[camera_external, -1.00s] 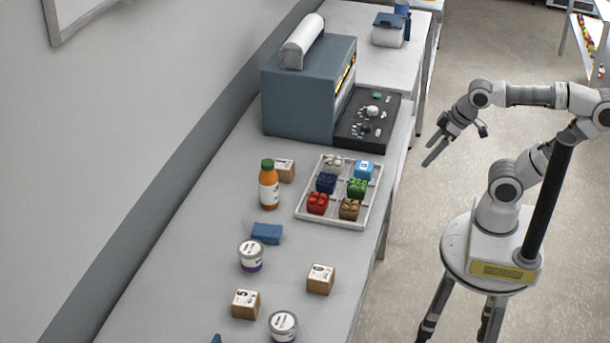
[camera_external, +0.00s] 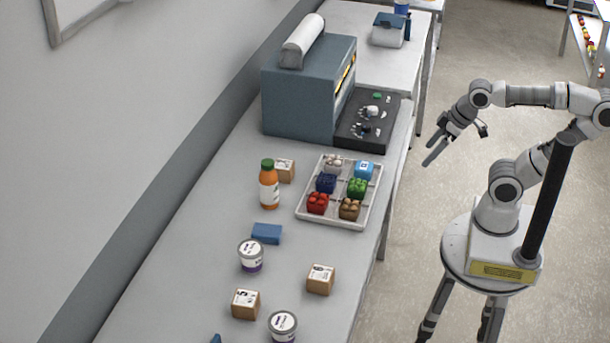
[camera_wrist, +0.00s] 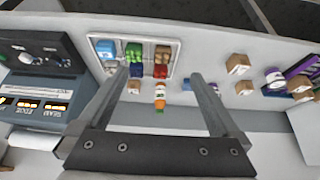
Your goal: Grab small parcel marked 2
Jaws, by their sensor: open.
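Small brown cardboard parcels with white printed tops stand on the long grey table. One (camera_external: 285,172) is behind the orange bottle, one (camera_external: 320,281) is near the table's front edge, and one (camera_external: 245,305) is to its lower left. Their numbers are too small to read surely, so I cannot tell which is marked 2. The wrist view shows parcels at the right (camera_wrist: 238,65), below that one (camera_wrist: 244,88), at the far right (camera_wrist: 300,86) and left of the bottle (camera_wrist: 133,87). My gripper (camera_external: 433,151) is open and empty, off the table's right side; its fingers also show in the wrist view (camera_wrist: 165,74).
A white tray (camera_external: 299,213) with coloured blocks, an orange bottle (camera_external: 269,186), a blue block (camera_external: 267,233) and white tubs (camera_external: 251,257) (camera_external: 283,325) share the table. A blue-grey machine (camera_external: 300,95) with a black control panel (camera_external: 377,132) stands at the back. The floor between arm and table is clear.

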